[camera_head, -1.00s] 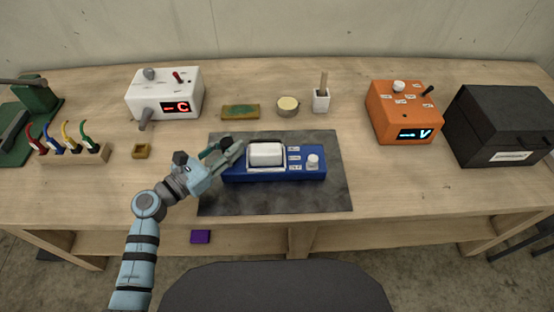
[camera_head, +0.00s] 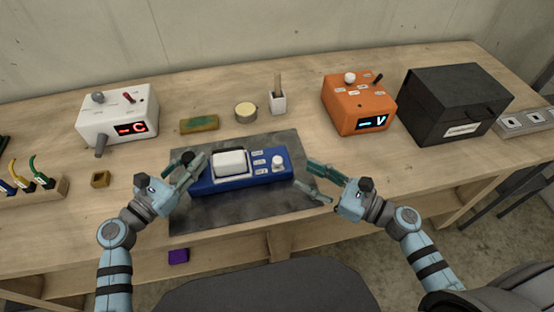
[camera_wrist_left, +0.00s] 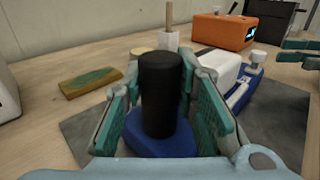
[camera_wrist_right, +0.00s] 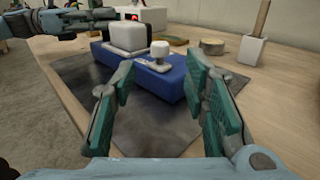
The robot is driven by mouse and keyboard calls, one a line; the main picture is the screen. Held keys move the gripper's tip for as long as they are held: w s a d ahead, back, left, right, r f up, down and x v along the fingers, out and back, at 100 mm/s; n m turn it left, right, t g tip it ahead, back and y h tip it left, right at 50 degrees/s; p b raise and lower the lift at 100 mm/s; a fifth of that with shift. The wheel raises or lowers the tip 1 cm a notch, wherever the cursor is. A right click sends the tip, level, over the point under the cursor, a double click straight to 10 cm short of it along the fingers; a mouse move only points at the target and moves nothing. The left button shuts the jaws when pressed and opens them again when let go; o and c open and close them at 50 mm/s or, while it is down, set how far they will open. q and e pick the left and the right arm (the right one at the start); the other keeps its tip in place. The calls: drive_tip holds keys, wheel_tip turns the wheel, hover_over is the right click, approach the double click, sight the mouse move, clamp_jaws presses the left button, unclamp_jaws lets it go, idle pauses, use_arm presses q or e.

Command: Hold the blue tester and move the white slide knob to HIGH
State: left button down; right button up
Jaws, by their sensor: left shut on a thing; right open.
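The blue tester (camera_head: 243,180) lies on a dark mat, with a white block on top and several small labels I cannot read. The white slide knob (camera_head: 278,161) stands upright near its right end; it also shows in the right wrist view (camera_wrist_right: 159,51). My left gripper (camera_head: 190,166) is at the tester's left end, shut on its black upright handle (camera_wrist_left: 161,95), as the left wrist view shows. My right gripper (camera_head: 314,181) is open and empty, just right of the tester and apart from the knob. In its wrist view the knob is beyond the fingers.
The dark mat (camera_head: 215,212) has bare room in front of the tester. Behind are a white box (camera_head: 117,106), a sponge-like block (camera_head: 199,123), a round tin (camera_head: 245,112) and a white cup (camera_head: 278,102). An orange box (camera_head: 358,104) and a black case (camera_head: 452,102) stand right.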

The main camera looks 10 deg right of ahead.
sight(277, 159)
drive_tip(key=x, duration=0.9)
drive_tip(key=shift+w+a, duration=0.1)
drive_tip(key=shift+a, duration=0.05)
clamp_jaws()
